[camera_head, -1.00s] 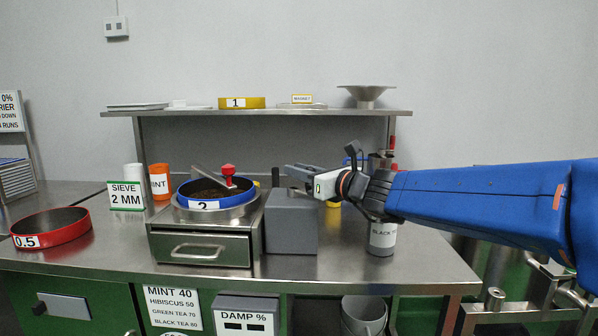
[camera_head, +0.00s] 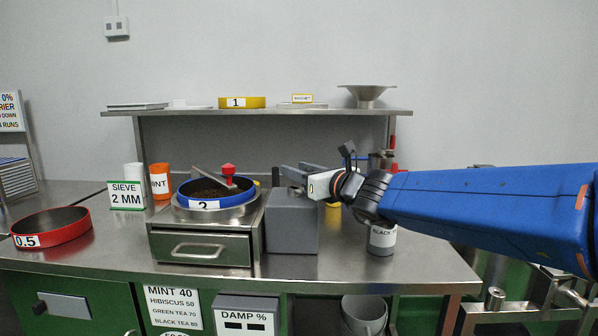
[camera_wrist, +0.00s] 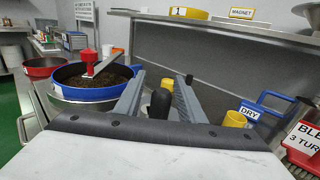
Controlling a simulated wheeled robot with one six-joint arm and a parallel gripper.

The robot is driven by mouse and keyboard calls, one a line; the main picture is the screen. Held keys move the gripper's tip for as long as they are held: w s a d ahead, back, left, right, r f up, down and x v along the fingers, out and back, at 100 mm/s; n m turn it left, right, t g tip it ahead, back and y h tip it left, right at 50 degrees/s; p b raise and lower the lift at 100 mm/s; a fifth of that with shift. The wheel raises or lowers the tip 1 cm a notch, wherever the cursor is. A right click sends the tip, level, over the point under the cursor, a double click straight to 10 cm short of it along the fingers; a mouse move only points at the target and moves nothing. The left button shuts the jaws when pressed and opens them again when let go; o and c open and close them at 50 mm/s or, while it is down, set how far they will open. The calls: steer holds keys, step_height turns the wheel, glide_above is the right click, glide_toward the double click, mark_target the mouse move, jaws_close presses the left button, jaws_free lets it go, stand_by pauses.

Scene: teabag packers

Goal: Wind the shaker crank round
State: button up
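The shaker has a grey box (camera_head: 292,226) beside a steel base with a drawer (camera_head: 203,248), topped by the blue 2 mm sieve (camera_head: 213,202). The sieve also shows in the wrist view (camera_wrist: 68,92), filled with dark leaf, with a bar and a red knob (camera_wrist: 89,58) across it. A black upright knob (camera_wrist: 159,103), apparently the crank handle, shows between my fingers in the wrist view. My gripper (camera_head: 288,170) is above the grey box, fingers apart and pointing left. I cannot tell whether they touch the knob. The crank arm is hidden.
A red 0.5 sieve (camera_head: 52,228) lies at the left. A yellow cup (camera_wrist: 235,119) and a blue DRY holder (camera_wrist: 262,108) are right of my fingers. A shelf (camera_head: 270,112) runs behind.

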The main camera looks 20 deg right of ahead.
steer(key=shift+s+d, duration=0.1)
steer(key=v, duration=1.7)
steer(key=shift+s+f, duration=0.1)
steer(key=shift+s, duration=0.05)
